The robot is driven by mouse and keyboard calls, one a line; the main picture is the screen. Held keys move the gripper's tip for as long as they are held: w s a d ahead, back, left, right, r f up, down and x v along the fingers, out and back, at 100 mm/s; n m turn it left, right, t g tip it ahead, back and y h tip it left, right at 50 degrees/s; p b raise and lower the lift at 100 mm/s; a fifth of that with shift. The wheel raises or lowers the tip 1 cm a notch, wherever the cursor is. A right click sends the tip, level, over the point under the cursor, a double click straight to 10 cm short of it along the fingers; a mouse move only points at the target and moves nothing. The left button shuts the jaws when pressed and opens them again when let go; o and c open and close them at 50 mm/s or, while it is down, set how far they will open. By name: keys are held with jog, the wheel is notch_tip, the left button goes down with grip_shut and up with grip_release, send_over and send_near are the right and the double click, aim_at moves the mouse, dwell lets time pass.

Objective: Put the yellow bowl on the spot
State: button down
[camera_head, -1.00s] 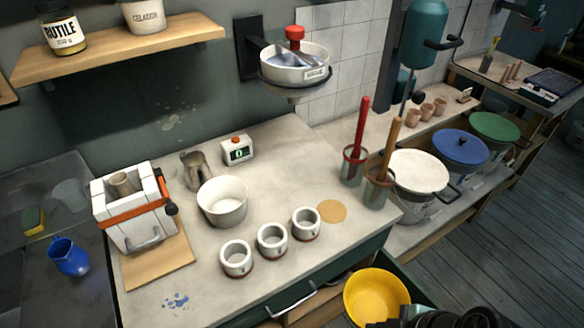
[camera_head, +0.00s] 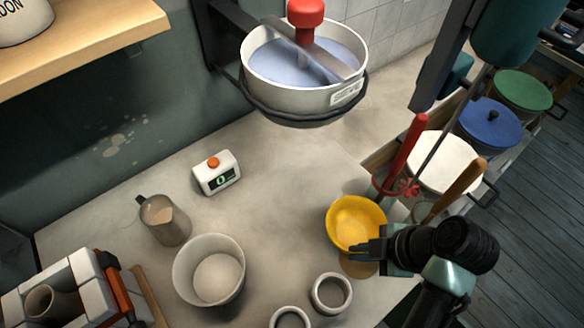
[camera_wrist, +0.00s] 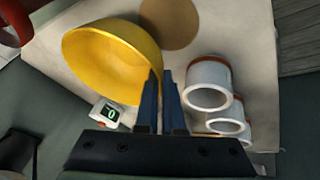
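The yellow bowl (camera_head: 350,222) hangs over the counter, tilted in the head view, with its open side facing the camera. My gripper (camera_head: 368,250) is shut on its rim at the lower right. In the wrist view the bowl (camera_wrist: 105,62) reaches the tips of the two closely spaced fingers (camera_wrist: 160,75). The spot, a tan disc (camera_head: 358,268), shows partly below the bowl in the head view; bowl and gripper cover the rest. In the wrist view the whole-looking disc (camera_wrist: 170,20) lies beyond the bowl, cut by the top edge.
White cups (camera_head: 331,293) stand close to the spot. A large white bowl (camera_head: 210,280), a pitcher (camera_head: 165,222) and a timer (camera_head: 217,173) stand further left. A wall-mounted basin (camera_head: 303,70) overhangs the counter. Red (camera_head: 405,155) and wooden-handled (camera_head: 455,190) tools stand at right.

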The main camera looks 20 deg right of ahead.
jog(key=w+a+p, duration=0.1)
jog(key=w+a, duration=0.1)
jog(key=w, duration=0.3)
jog(key=w+a+p, duration=0.1)
jog(key=w+a, duration=0.1)
jog(key=w, duration=0.4)
jog(key=w+a+p, duration=0.2)
jog(key=w, duration=0.3)
jog(key=shift+w+a, duration=0.2)
jog(key=shift+a, duration=0.15)
jog(key=shift+w+a, duration=0.1)
jog(key=shift+f+p, duration=0.45)
jog(key=shift+f, duration=1.35)
jog(key=shift+f, duration=0.15)
jog(key=c, duration=1)
grip_release()
jog(key=shift+c, duration=0.2)
jog(key=v, duration=1.2)
jog(key=shift+b, duration=0.4)
